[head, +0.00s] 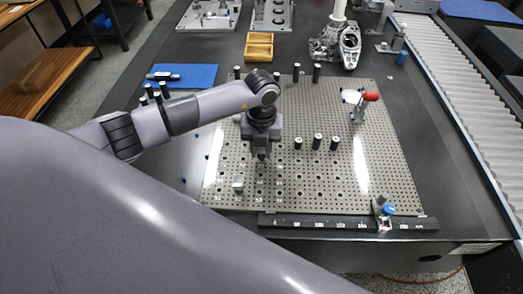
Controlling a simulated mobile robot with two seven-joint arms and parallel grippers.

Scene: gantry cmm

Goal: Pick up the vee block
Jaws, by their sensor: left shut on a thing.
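My left gripper (262,156) points down over the left part of the perforated fixture plate (300,197). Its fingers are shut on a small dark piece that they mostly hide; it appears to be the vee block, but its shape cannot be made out. Whether it touches the plate cannot be told. A small light grey block (238,183) sits on the plate in front and to the left of the gripper, apart from it. My right gripper is not in view.
Black posts (317,141) stand right of the gripper, others at the plate's back. A red-handled clamp (370,97) stands at right. A ruled bar (345,223) runs along the front. A blue mat (184,76), wooden tray (258,46) and metal casting (337,45) lie beyond.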

